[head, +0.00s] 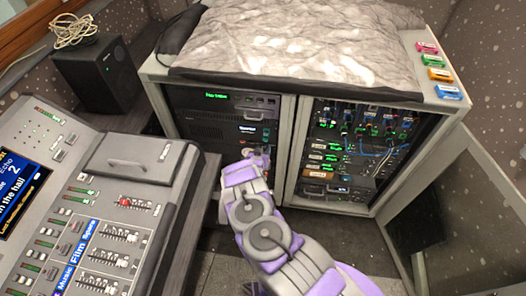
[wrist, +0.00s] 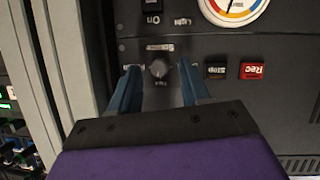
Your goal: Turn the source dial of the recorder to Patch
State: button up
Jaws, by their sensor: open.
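The recorder (wrist: 250,110) is a dark panel in the left bay of the rack, seen upside down in the wrist view. Its source dial (wrist: 158,68) is a small round dark knob with small labels around it, too blurred to read. My gripper (wrist: 158,78) is open, with one blue finger on each side of the dial; I cannot tell whether either finger touches it. In the head view my gripper (head: 258,157) is at the front of the recorder (head: 225,131), and my arm hides part of that panel and the dial.
Beside the dial are a black Stop button (wrist: 216,71) and a red Rec button (wrist: 252,71). A round meter (wrist: 233,8) is close by. A patch bay with cables (head: 365,140) fills the right bay. A mixing desk (head: 100,215) stands left; a rack door (head: 440,220) hangs open right.

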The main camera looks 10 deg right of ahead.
jog(key=shift+w, duration=0.2)
jog(key=shift+c, duration=0.2)
grip_shut()
